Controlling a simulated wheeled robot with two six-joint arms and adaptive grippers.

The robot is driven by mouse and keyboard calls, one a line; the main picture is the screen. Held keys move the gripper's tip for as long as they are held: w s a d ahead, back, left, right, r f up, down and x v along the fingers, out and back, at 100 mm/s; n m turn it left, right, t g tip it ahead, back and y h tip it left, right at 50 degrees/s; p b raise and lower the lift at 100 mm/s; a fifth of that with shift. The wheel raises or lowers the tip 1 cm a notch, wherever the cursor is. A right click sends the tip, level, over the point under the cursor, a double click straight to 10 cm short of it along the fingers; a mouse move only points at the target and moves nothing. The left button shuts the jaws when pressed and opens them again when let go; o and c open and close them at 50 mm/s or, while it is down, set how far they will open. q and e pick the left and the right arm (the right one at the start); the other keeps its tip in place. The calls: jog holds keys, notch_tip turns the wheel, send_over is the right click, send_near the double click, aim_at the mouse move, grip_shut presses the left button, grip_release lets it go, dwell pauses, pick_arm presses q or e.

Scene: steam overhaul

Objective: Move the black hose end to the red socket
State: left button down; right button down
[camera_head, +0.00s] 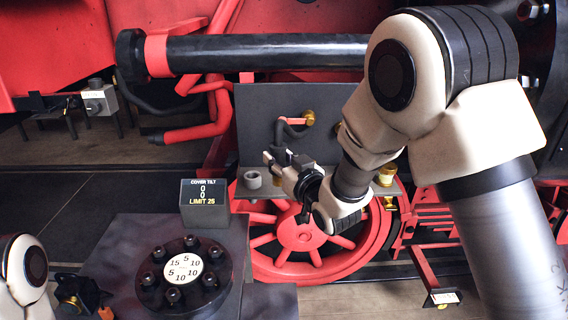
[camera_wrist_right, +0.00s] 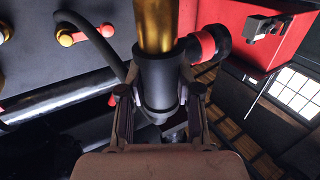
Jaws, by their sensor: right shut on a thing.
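My right gripper (camera_head: 283,168) reaches in from the right, in front of the dark panel. It is shut on the black hose end (camera_wrist_right: 160,85), a dark cylinder between the fingers in the wrist view, with a brass stem (camera_wrist_right: 156,25) in line with its far end. The black hose (camera_wrist_right: 115,50) curves from beside the gripper toward the panel. I cannot tell which part is the red socket.
A grey cup-shaped fitting (camera_head: 252,179) and a brass fitting (camera_head: 386,174) stand on the panel's ledge. A bolted round cover (camera_head: 184,270) and a "COVER TILT" display (camera_head: 205,203) are at the lower left. A red wheel (camera_head: 300,236) lies below the gripper.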

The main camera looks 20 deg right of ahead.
jog(key=w+d+b, duration=0.1)
jog(key=w+d, duration=0.1)
jog(key=w, duration=0.2)
jog(key=w+d+b, duration=0.1)
jog(key=w+d, duration=0.2)
jog(key=w, duration=0.1)
jog(key=w+d+b, duration=0.1)
jog(key=w+d, duration=0.1)
jog(key=w, duration=0.2)
jog(key=shift+w+d+b, duration=0.25)
jog(key=shift+w+b, duration=0.1)
notch_tip(320, 180, down, 5)
jog(key=shift+s+a+f+b, duration=0.1)
jog(key=shift+s+a+b, duration=0.05)
jog(key=shift+b, duration=1.1)
jog(key=shift+s+a, duration=0.1)
jog(key=shift+f+b, duration=0.15)
jog(key=shift+b, duration=0.15)
